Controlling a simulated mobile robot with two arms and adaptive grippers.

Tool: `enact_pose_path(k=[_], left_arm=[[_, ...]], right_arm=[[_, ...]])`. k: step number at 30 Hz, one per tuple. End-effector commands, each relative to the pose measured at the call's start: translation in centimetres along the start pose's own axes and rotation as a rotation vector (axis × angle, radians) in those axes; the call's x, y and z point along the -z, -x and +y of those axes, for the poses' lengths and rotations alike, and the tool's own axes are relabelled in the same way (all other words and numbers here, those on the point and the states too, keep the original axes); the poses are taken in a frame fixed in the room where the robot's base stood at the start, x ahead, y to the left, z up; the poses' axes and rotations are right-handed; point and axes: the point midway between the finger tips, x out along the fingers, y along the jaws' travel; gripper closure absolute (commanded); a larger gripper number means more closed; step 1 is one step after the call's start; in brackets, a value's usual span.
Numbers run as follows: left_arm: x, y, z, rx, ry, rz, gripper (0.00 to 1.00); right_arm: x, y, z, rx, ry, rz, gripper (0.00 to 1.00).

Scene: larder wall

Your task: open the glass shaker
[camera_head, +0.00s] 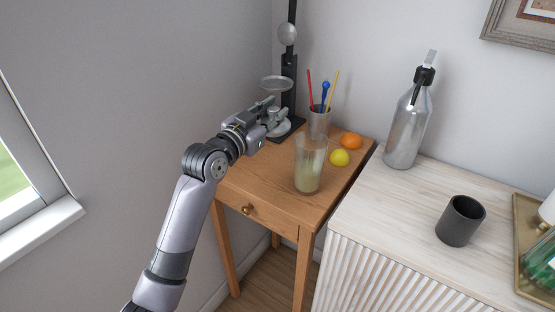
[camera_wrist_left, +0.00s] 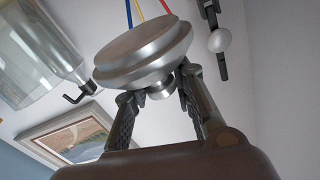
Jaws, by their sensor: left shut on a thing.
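The glass shaker (camera_head: 309,170) stands upright on the small wooden table, with pale cloudy liquid in its lower part. Its top looks open, with no lid on it. My left gripper (camera_head: 270,116) is behind and left of the glass, apart from it. In the left wrist view the left gripper (camera_wrist_left: 161,98) is shut on the small knob of a round, stepped silver lid (camera_wrist_left: 148,53). In the head view the lid (camera_head: 281,126) shows partly behind the fingers. My right gripper is not in view.
A dark stand (camera_head: 289,85) with a round dish is close behind my left gripper. A cup of coloured sticks (camera_head: 319,122), an orange (camera_head: 351,141) and a lemon (camera_head: 340,158) stand near the glass. A silver bottle (camera_head: 407,130) and dark cup (camera_head: 460,221) are on the pale cabinet.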

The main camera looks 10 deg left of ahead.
Motion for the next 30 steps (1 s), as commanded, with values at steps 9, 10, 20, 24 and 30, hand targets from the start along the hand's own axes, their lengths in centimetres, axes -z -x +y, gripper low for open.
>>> enact_pose_path(k=[9, 10, 20, 24, 30], left_arm=[[-8.2, 0.2, 1.7, -0.001, 0.001, -0.002, 1.00], [-8.7, 0.2, 1.8, -0.001, 0.002, -0.003, 1.00], [-12.3, 0.3, 2.5, -0.001, 0.001, -0.002, 1.00], [-14.0, 0.3, 2.9, 0.000, 0.000, 0.000, 1.00], [-14.2, 0.3, 2.9, 0.000, 0.000, 0.002, 1.00]], right_arm=[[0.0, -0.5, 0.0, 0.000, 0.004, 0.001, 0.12], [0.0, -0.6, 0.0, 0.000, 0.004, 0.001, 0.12], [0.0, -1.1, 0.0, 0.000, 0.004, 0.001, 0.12], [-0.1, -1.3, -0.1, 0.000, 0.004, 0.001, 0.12], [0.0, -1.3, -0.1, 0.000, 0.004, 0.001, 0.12]])
